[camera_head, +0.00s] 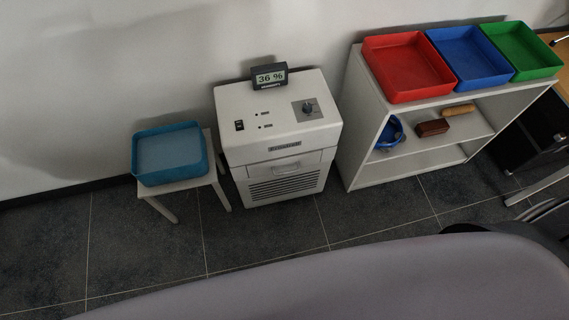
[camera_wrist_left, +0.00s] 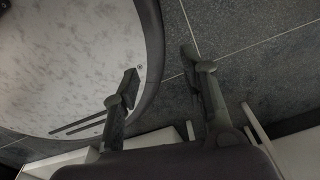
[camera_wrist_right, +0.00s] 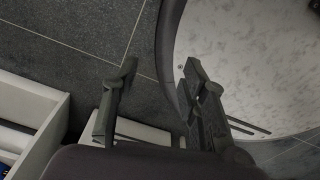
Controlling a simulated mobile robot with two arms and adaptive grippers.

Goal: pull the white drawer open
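The white drawer (camera_head: 285,169) is in the front of a white cabinet-like instrument (camera_head: 262,129) in the head view. It has a recessed handle, sits above a dark vent grille, and looks closed. My left gripper (camera_wrist_left: 161,76) is open and empty in the left wrist view, over floor and the edge of my round base. My right gripper (camera_wrist_right: 162,76) is open and empty in the right wrist view, also beside my base. Neither gripper shows in the head view, and neither touches the drawer.
A blue tray (camera_head: 142,174) sits on a small white stool (camera_head: 180,187) left of the instrument. A white shelf (camera_head: 372,175) at right holds red (camera_head: 397,90), blue (camera_head: 462,75) and green (camera_head: 529,66) trays. A display (camera_head: 269,77) stands on top. The tiled floor (camera_head: 262,235) in front is clear.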

